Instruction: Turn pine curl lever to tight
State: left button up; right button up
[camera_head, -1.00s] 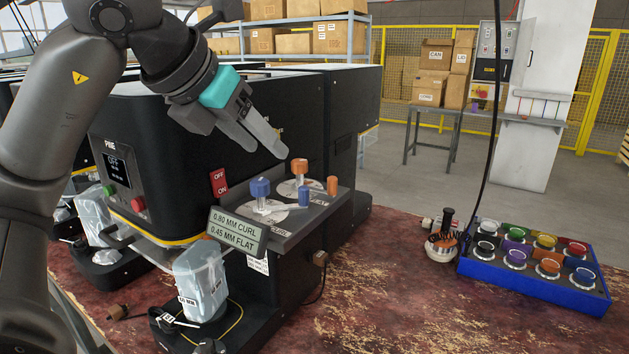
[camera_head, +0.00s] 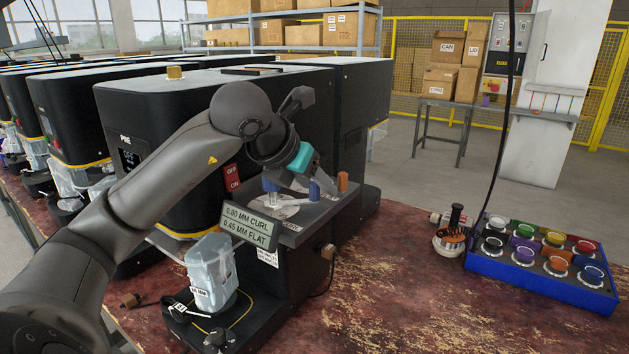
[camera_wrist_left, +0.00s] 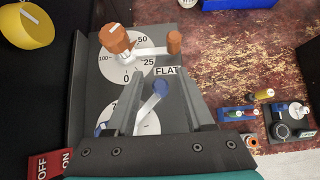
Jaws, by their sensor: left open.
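The pine machine (camera_head: 190,120) carries two dial levers on its front ledge. The blue lever's end knob (camera_head: 314,190) stands upright; its hub is at the left, partly behind my gripper. In the left wrist view the blue knob (camera_wrist_left: 160,88) shows between my fingers, its white arm running down-left over a partly hidden dial. The orange lever (camera_head: 342,181) is beyond it; its dial (camera_wrist_left: 127,70) reads 0, 25, 50, 100, with a FLAT label beside it. My left gripper (camera_wrist_left: 157,90) is open above the blue lever; contact cannot be told. My right gripper is out of view.
A plate (camera_head: 249,226) reads 0.80 MM CURL, 0.45 MM FLAT. A red OFF/ON switch (camera_head: 232,177) is on the machine's side. A clear-wrapped container (camera_head: 210,270) stands below. A blue tray (camera_head: 540,290) of coloured knobs is at right. The table between is mostly clear.

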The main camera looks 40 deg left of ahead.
pick_arm(q)
grip_shut()
dwell(0.4)
dwell(1.0)
